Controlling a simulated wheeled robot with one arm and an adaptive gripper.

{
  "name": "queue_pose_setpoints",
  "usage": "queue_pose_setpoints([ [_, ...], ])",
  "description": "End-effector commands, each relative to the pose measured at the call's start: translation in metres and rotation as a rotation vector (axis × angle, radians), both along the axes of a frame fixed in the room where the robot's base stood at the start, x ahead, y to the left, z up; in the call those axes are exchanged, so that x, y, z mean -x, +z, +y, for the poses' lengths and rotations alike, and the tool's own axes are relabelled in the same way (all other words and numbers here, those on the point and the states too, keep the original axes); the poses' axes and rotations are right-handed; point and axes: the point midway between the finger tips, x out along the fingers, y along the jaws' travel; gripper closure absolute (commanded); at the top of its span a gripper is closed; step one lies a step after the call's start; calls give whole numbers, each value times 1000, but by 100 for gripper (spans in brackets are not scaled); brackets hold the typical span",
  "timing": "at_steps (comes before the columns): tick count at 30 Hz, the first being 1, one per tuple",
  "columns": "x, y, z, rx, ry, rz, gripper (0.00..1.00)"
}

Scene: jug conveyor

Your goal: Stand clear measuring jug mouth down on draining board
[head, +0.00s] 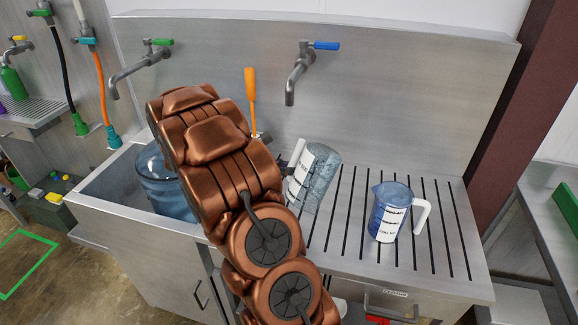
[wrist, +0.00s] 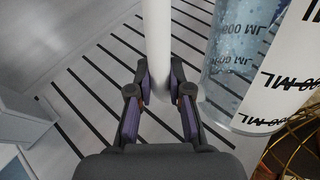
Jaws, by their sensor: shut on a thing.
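The clear measuring jug (head: 318,178), with a white label band and black markings, is tilted in the head view, over the left part of the ribbed draining board (head: 345,235). In the wrist view its body (wrist: 225,65) fills the upper right, and its printed markings read upside down. My gripper (wrist: 160,92) is shut on the jug's white handle (wrist: 157,35). The jug's mouth is not clearly seen, and I cannot tell whether the jug touches the board.
A blue-tinted jug (head: 390,213) with a white handle stands upright on the board to the right. A large blue bottle (head: 163,180) stands in the sink at left. Taps with green (head: 162,42) and blue (head: 326,45) levers project above. Bare board lies between the jugs.

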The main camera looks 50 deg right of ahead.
Motion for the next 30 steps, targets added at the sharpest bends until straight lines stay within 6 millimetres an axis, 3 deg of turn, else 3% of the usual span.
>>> queue_pose_setpoints([
  [16, 0, -55, 0, 1, 0, 3, 100],
  [30, 0, -62, 0, 1, 0, 0, 100],
])
